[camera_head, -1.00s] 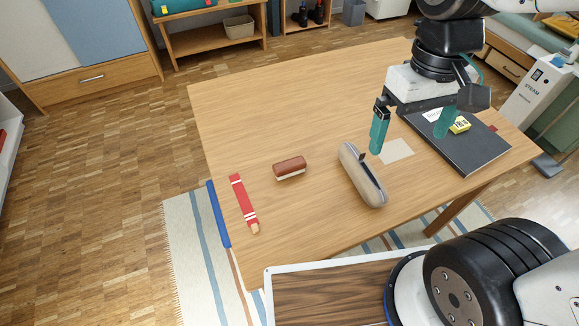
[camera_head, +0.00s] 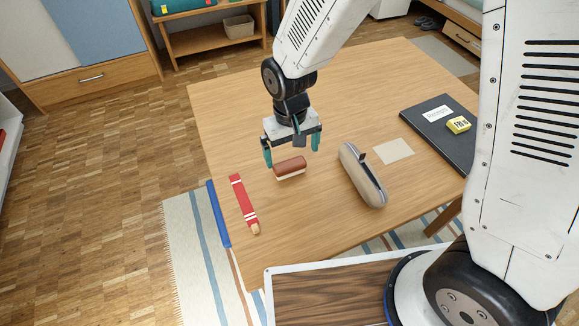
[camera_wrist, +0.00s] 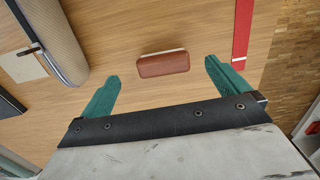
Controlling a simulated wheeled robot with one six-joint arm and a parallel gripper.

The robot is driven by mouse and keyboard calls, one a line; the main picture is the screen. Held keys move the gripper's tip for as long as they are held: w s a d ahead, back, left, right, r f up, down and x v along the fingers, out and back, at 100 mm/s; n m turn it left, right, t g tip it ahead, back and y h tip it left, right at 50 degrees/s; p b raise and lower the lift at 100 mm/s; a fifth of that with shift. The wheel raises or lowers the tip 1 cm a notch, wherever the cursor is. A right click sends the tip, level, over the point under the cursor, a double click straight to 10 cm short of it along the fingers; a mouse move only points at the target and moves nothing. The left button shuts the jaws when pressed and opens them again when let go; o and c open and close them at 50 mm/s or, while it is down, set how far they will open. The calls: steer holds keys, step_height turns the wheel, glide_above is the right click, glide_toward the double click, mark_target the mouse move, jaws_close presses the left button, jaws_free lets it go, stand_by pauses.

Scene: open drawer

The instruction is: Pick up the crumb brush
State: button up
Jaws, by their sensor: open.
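The crumb brush (camera_head: 290,167) has a reddish-brown back and pale bristles and lies on the wooden table. It also shows in the wrist view (camera_wrist: 163,64), ahead of the fingertips and between their lines. My gripper (camera_head: 291,157) has two teal fingers spread wide, with nothing between them. In the head view it hangs above and just behind the brush, one finger to each side. The gripper also shows in the wrist view (camera_wrist: 162,69), and the brush looks apart from both fingers.
A beige pencil case (camera_head: 361,174) lies open to the right of the brush. A red strip (camera_head: 243,200) lies to the left near the table edge (camera_head: 215,165).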

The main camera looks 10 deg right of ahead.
mark_target(290, 163)
steer(key=shift+w+a+r, duration=0.15)
steer(key=shift+w+a, duration=0.1)
steer(key=shift+w, duration=0.2)
steer(key=shift+w+f+t, duration=0.1)
steer(key=shift+f+t, duration=0.2)
step_height(290, 163, down, 7)
steer(key=shift+w+f, duration=0.1)
steer(key=c, duration=1)
steer(key=shift+r, duration=0.2)
